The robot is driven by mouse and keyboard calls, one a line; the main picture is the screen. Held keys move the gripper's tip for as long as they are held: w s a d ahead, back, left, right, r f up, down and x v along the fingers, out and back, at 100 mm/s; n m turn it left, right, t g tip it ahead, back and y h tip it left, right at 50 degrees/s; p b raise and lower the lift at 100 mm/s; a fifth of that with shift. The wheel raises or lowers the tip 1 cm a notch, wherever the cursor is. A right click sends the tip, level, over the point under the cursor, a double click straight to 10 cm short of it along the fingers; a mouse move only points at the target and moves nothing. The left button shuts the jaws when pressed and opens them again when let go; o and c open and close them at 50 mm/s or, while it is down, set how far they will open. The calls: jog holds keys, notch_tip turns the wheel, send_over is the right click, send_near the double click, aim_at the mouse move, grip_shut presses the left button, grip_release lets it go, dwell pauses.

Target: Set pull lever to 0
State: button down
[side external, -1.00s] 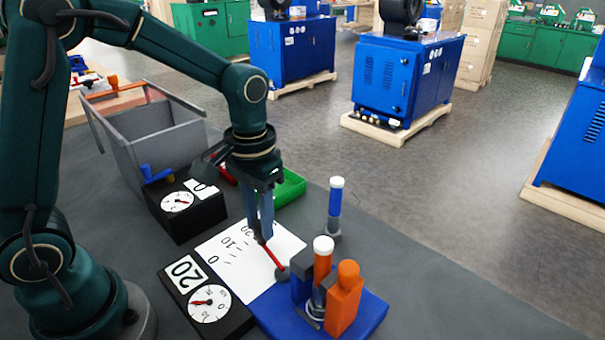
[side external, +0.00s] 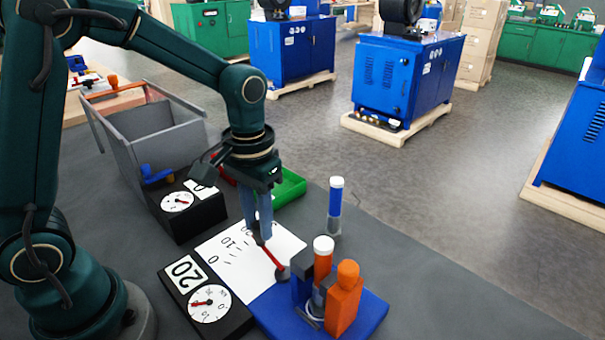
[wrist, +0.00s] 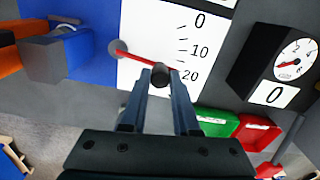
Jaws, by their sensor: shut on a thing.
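The pull lever (side external: 272,257) is a thin red arm on a dark round pivot, lying over a white scale card (side external: 235,268) marked 0, 10 and 20. It also shows in the wrist view (wrist: 140,57), where it points between 10 and 20, closer to 20. A dark knob (wrist: 160,74) stands near its outer end. My gripper (side external: 261,236) points down over that end. In the wrist view my gripper (wrist: 160,88) has its fingers shut on the knob, one on each side.
A black dial box (side external: 205,303) reading 20 and another (side external: 187,215) reading 0 stand nearby. A grey bin (side external: 150,130), a green tray (side external: 292,187) and a blue white-capped cylinder (side external: 336,205) are around.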

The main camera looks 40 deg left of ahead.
jog(key=s+n, duration=0.1)
jog(key=n, duration=0.1)
jog(key=s+n, duration=0.1)
jog(key=n, duration=0.1)
jog(key=shift+s, duration=0.2)
jog(key=shift+s+d+n, duration=0.2)
jog(key=shift+s+n, duration=0.25)
jog(key=shift+n, duration=0.5)
jog(key=shift+s+d+n, duration=0.2)
jog(key=shift+s+n, duration=0.25)
jog(key=shift+n, duration=0.5)
jog(key=c, duration=0.7)
grip_release()
jog(key=shift+o, duration=0.2)
jog(key=shift+r, duration=0.1)
jog(key=shift+r, duration=2.5)
